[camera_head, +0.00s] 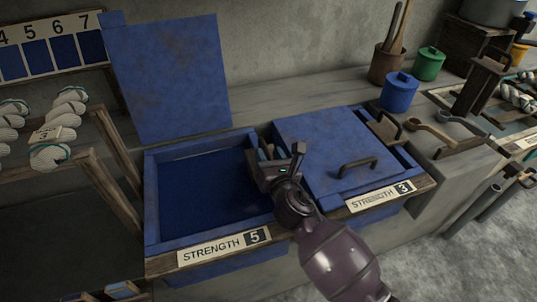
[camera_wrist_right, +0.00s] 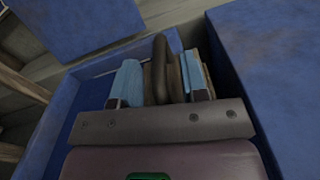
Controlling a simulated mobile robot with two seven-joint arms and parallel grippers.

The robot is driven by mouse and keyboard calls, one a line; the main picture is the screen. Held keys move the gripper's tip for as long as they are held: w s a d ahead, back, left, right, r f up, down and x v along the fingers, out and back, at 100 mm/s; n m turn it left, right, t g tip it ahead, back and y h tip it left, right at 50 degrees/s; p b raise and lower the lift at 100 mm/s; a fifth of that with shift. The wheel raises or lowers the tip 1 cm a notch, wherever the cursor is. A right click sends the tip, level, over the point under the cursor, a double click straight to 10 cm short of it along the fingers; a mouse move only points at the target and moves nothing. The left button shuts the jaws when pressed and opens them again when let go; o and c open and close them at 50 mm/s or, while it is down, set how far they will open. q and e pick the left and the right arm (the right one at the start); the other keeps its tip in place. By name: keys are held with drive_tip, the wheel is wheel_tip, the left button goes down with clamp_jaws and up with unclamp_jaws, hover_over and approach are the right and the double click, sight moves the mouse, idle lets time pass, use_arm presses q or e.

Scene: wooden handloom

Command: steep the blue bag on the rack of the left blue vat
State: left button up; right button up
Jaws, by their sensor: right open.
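The left blue vat (camera_head: 152,205) stands open, with dark blue liquid (camera_head: 205,190) inside and a plate reading STRENGTH 5 on its front. Its blue lid (camera_head: 170,75) stands raised behind it. My right gripper (camera_head: 268,157) is over the vat's right edge. In the right wrist view its light blue-padded fingers (camera_wrist_right: 160,80) are apart, with a dark curved bar (camera_wrist_right: 160,55) between them and brown wood behind. I cannot tell whether this bar belongs to the rack. I cannot make out a blue bag. My left gripper is out of view.
The right blue vat (camera_head: 320,140), marked STRENGTH 3, is closed by a lid with a dark handle (camera_head: 357,166). Blue (camera_head: 399,93) and green (camera_head: 429,64) lidded pots stand behind it. White yarn skeins (camera_head: 60,125) are at the left. A wooden frame post (camera_head: 108,185) stands close left.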

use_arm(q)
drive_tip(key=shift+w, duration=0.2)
use_arm(e)
drive_tip(key=shift+w, duration=0.15)
clamp_jaws()
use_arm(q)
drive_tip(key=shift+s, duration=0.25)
use_arm(e)
drive_tip(key=shift+a+r, duration=0.1)
wheel_tip(320, 180, up, 10)
drive_tip(key=p, duration=0.6)
drive_tip(key=shift+w+p, duration=0.1)
drive_tip(key=shift+p, duration=0.3)
use_arm(q)
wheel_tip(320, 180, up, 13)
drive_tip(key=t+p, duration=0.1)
drive_tip(key=p, duration=0.7)
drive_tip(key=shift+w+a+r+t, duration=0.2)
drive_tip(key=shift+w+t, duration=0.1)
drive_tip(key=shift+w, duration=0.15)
use_arm(e)
wheel_tip(320, 180, up, 8)
drive_tip(key=shift+a+r, duration=0.15)
drive_tip(key=shift+r, duration=0.1)
